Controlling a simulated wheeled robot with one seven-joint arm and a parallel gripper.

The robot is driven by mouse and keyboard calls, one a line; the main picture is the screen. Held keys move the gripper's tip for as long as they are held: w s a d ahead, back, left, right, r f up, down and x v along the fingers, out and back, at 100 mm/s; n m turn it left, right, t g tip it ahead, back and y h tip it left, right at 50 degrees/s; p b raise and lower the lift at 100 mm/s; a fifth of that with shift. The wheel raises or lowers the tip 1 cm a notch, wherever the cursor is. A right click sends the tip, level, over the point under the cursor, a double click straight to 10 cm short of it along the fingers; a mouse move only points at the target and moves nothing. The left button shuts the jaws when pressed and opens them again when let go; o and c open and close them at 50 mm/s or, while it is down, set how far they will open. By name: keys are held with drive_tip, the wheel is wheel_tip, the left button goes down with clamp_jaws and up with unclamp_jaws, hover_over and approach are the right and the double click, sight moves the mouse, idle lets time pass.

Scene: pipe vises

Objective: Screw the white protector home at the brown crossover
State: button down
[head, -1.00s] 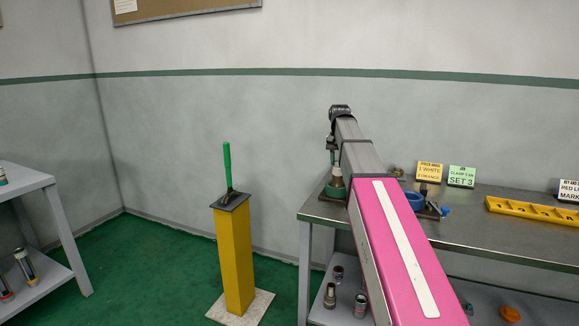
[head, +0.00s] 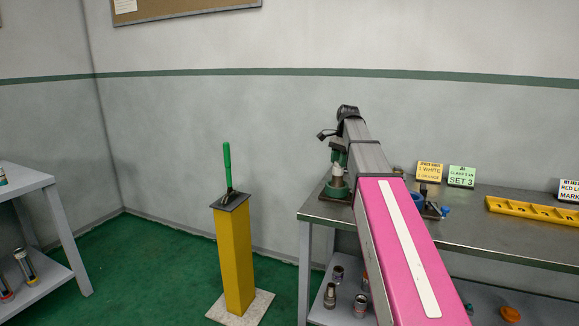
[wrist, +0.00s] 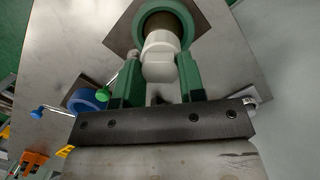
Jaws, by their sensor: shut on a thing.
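The white protector (wrist: 161,58) lies between the two green fingers of my gripper (wrist: 159,66) in the wrist view, and the gripper is shut on it. The protector's far end is at the mouth of a green round vise (wrist: 143,20). A dark brownish part (wrist: 178,22), likely the crossover, shows inside the vise ring; the joint between it and the protector is mostly hidden. In the head view the green vise (head: 337,189) stands at the bench's left end, with the white protector (head: 337,171) above it. My arm hides part of this area.
The steel bench (head: 480,215) carries a blue ring (head: 415,201) in another fixture, a yellow rack (head: 530,212) and label cards (head: 461,176). A yellow post with a green handle (head: 234,255) stands left of the bench. Green floor lies open between them.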

drive_tip(key=shift+a+m, duration=0.1)
drive_tip(key=shift+m, duration=0.7)
drive_tip(key=m, duration=0.2)
drive_tip(key=shift+m+t, duration=0.3)
drive_tip(key=shift+m, duration=0.1)
drive_tip(key=m, duration=0.3)
drive_tip(key=shift+t, duration=0.3)
drive_tip(key=m, duration=0.4)
drive_tip(key=shift+m+t, duration=0.4)
drive_tip(key=m, duration=0.3)
drive_tip(key=shift+m+t, duration=0.3)
drive_tip(key=shift+m, duration=0.1)
